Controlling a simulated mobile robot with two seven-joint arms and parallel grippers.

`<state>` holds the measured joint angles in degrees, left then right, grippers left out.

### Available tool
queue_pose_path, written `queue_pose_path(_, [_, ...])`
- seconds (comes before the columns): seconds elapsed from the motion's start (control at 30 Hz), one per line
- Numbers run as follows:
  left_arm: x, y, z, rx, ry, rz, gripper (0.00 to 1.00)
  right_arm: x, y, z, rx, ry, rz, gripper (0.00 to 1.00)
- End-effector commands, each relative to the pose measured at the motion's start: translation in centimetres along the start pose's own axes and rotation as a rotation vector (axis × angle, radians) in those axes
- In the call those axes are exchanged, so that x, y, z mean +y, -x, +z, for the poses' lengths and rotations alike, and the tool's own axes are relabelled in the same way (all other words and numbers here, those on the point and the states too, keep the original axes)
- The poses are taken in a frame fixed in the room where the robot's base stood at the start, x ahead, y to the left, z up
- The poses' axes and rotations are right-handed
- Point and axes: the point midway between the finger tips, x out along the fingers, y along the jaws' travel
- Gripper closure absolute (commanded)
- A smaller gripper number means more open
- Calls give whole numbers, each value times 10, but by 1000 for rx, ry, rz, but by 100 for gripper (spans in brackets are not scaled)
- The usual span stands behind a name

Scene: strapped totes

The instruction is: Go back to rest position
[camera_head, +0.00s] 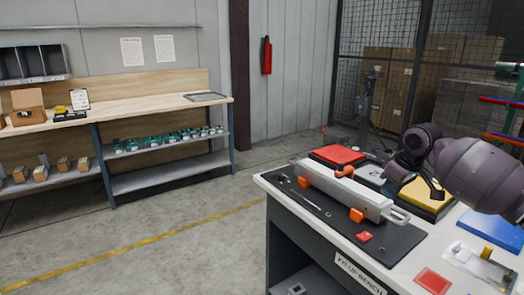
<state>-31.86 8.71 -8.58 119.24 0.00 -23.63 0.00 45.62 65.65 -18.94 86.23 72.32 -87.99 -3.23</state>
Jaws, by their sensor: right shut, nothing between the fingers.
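My right arm comes in from the right edge over the bench (400,244). My right gripper (414,186) hangs near the yellow-topped case (427,196) at the back right of the bench, with its fingers pointing down. It is shut with nothing in it. Whether it touches the case cannot be told from this view. A long grey bar-shaped tool with a loop handle (345,190) lies on a dark mat beside it, in orange holders. My left gripper is not in view.
A red-topped case (337,155) stands behind the grey tool. A blue panel (506,230), a red tray (433,280) and a small fixture (480,262) are at the right. A shelved workbench (140,105) stands far left. The floor between is clear.

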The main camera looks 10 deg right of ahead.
Motion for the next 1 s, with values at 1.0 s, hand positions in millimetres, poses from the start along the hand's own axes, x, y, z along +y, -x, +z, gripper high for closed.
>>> queue_pose_path(1.0, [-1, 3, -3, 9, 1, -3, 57, -148, -111, -10, 895, 279, 302, 100])
